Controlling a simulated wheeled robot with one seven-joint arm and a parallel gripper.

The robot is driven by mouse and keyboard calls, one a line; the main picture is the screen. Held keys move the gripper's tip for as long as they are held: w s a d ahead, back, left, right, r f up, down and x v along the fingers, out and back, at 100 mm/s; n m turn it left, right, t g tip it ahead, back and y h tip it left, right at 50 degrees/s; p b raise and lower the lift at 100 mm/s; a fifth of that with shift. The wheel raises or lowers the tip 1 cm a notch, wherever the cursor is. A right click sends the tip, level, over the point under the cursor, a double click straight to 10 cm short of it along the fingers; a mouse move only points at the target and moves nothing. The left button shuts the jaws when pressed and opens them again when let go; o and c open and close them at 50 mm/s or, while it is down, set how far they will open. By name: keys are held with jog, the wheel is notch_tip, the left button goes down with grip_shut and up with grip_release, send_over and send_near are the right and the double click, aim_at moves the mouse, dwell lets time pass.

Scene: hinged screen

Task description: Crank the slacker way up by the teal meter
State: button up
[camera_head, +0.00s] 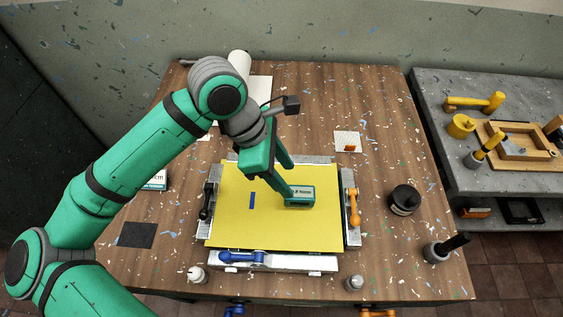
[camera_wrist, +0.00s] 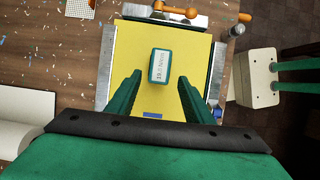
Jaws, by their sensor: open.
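The teal meter (camera_head: 299,197) with a pale display lies on the yellow screen (camera_head: 240,225), right of its middle. In the wrist view the meter (camera_wrist: 159,67) sits between my finger lines. My gripper (camera_head: 290,182) is open and empty, with its fingers pointing down at the meter; the exact gap is unclear. It also shows in the wrist view (camera_wrist: 160,77). The screen's metal frame carries a black lever (camera_head: 207,201) at the left, an orange lever (camera_head: 354,207) at the right and a blue lever (camera_head: 242,257) at the front. My arm hides part of the back edge.
A black jar (camera_head: 404,200) and a dark-handled tool (camera_head: 446,247) stand right of the screen. Small bottles (camera_head: 197,274) (camera_head: 354,283) stand at the front. A white roll (camera_head: 239,62) lies behind. A grey side bench (camera_head: 470,135) holds tools. The back right tabletop is mostly clear.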

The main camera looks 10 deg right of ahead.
aim_at(299, 192)
jog(key=x, duration=0.7)
jog(key=shift+s+d+f, duration=0.1)
jog(key=shift+f, duration=0.05)
jog(key=c, duration=1)
jog(key=shift+r, duration=2.05)
